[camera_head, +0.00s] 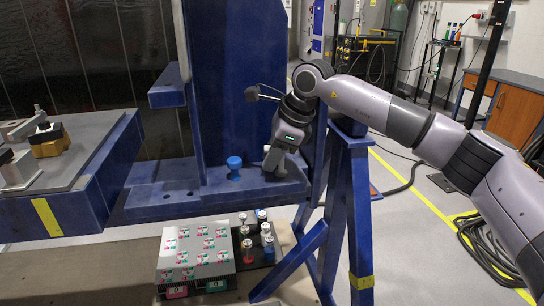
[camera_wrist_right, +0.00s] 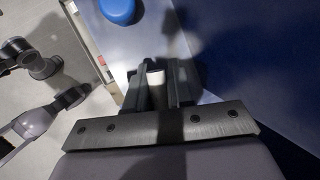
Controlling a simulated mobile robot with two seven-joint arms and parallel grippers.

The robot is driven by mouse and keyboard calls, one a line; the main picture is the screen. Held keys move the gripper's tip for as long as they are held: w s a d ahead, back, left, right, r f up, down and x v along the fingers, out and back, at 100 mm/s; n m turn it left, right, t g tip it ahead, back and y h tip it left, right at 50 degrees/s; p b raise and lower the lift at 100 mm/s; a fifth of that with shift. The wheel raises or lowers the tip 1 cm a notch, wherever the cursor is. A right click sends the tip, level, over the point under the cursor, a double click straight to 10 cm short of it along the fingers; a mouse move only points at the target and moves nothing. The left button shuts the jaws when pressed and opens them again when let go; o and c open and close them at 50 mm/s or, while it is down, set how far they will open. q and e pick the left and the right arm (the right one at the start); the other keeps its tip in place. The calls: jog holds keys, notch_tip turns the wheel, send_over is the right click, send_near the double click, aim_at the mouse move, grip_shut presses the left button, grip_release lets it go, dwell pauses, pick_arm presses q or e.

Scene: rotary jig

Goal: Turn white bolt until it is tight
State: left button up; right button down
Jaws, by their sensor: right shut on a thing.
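The white bolt (camera_wrist_right: 156,87) shows between the fingers of my right gripper in the right wrist view. The right gripper (camera_wrist_right: 158,84) is shut on it, with one finger on each side. In the head view my right gripper (camera_head: 272,164) points down at the shelf of the blue jig (camera_head: 160,205), right of a blue bolt (camera_head: 234,168). The gripper largely hides the white bolt there, and I cannot tell how deep it sits. My left gripper is not in the head view.
The blue bolt's round head (camera_wrist_right: 118,9) is close by in the right wrist view. A tall blue plate (camera_head: 235,80) rises behind the shelf. Below stand a labelled box (camera_head: 197,252) and several small bolts (camera_head: 247,250). Blue stand legs (camera_head: 360,215) are on the right.

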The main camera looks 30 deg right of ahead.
aim_at(281, 175)
jog(key=m, duration=0.1)
jog(key=m+h, duration=0.1)
jog(key=m, duration=0.2)
jog(key=shift+w+d+m+t+h, duration=0.25)
jog(key=shift+m+t+h, duration=0.05)
jog(key=shift+t+h, duration=0.1)
jog(key=shift+w+d+m+h+b, duration=0.1)
jog(key=shift+d+m+h+b, duration=0.2)
jog(key=shift+m, duration=0.5)
jog(key=shift+w+m+h+b, duration=0.1)
jog(key=shift+m+h, duration=0.3)
jog(key=shift+m, duration=0.7)
jog(key=shift+s, duration=0.1)
jog(key=c, duration=1.1)
grip_release()
jog(key=v, duration=0.7)
jog(key=shift+s, duration=0.1)
jog(key=shift+c, duration=0.2)
